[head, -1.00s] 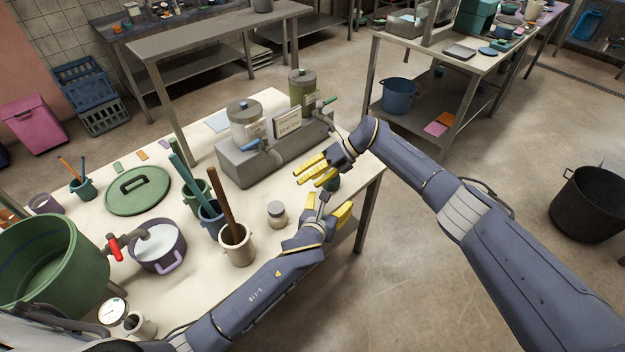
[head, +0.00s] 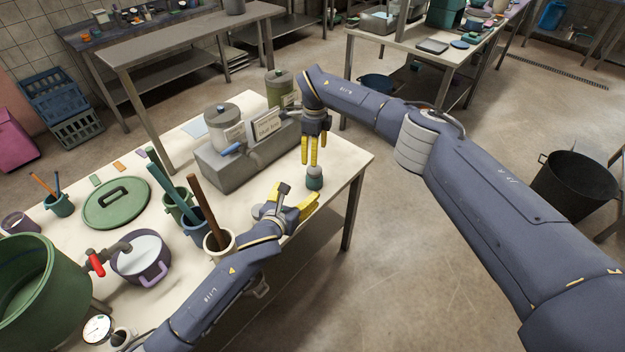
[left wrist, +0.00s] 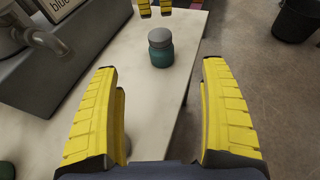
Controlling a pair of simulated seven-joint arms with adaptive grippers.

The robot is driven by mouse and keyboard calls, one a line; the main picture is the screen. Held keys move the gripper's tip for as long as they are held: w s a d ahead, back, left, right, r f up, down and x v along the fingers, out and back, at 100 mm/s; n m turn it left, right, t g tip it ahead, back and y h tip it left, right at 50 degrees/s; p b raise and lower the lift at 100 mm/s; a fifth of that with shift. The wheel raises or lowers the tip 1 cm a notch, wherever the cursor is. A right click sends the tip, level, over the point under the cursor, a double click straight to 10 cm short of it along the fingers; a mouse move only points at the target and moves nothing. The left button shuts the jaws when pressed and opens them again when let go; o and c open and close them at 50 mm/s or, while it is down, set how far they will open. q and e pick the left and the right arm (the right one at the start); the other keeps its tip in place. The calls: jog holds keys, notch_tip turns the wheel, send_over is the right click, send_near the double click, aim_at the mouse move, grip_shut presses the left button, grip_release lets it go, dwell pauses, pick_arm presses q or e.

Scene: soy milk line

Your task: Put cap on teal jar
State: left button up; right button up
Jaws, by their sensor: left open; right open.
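The teal jar (head: 314,183) stands upright near the table's right edge. It also shows in the left wrist view (left wrist: 159,58). A grey cap (left wrist: 159,37) sits on its top, level as far as I can see. My right gripper (head: 311,160) points straight down just above the jar, open and empty. Its yellow fingertips show at the top of the left wrist view (left wrist: 155,10). My left gripper (head: 302,203) is open and empty, low over the table on the near side of the jar, its fingers pointing toward it but apart from it.
A grey dispenser block (head: 225,165) with canisters and labels stands behind. A cream pot (head: 217,243) with a brown handle stands left of my left gripper. The table's right edge (head: 350,190) is close to the jar. The tabletop between block and jar is clear.

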aim_at(312, 173)
pick_arm(q)
jog(key=shift+w, duration=0.1)
jog(key=x, duration=1.7)
jog(key=shift+w+f, duration=0.1)
grip_shut()
dwell(0.6)
pick_arm(e)
jog(key=shift+f, duration=0.15)
dwell(0.5)
jog(key=shift+f, duration=3.9)
jog(key=shift+c, duration=0.3)
